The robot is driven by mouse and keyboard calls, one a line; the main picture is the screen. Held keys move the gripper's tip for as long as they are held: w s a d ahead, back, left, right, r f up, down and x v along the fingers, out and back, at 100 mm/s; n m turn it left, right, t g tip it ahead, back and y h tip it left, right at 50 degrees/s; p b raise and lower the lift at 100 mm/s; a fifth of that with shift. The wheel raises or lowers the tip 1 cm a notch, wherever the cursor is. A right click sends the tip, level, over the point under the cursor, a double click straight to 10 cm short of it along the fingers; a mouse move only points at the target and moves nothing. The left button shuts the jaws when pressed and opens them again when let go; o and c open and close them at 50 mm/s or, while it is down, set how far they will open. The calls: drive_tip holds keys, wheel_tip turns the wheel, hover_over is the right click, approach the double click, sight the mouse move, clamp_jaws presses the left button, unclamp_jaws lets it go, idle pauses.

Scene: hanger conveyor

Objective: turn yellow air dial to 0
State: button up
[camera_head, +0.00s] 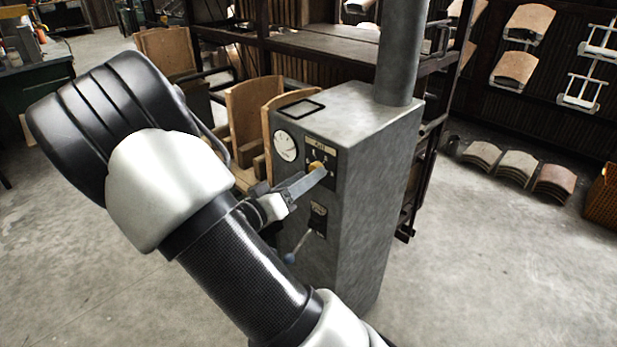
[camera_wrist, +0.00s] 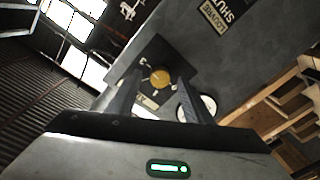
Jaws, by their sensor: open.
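The yellow air dial (camera_head: 316,166) sits on a dark plate on the front of a grey control box (camera_head: 365,150). In the wrist view the dial (camera_wrist: 160,78) is a round yellow knob seen ahead, between the two fingers. My gripper (camera_wrist: 160,100) is open, with a finger on each side of the dial in that view. In the head view my gripper (camera_head: 308,182) is close to the dial and partly covers its plate. I cannot tell whether the fingers touch the dial. The dial's markings are too small to read.
A round white gauge (camera_head: 286,146) is left of the dial. A grey pipe (camera_head: 402,50) rises from the box. Wooden chair-like panels (camera_head: 243,120) stand behind on the left.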

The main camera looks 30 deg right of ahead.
drive_tip(key=shift+w+d, duration=0.3)
drive_tip(key=shift+d, duration=0.35)
drive_tip(key=c, duration=1.1)
drive_tip(key=shift+o, duration=0.2)
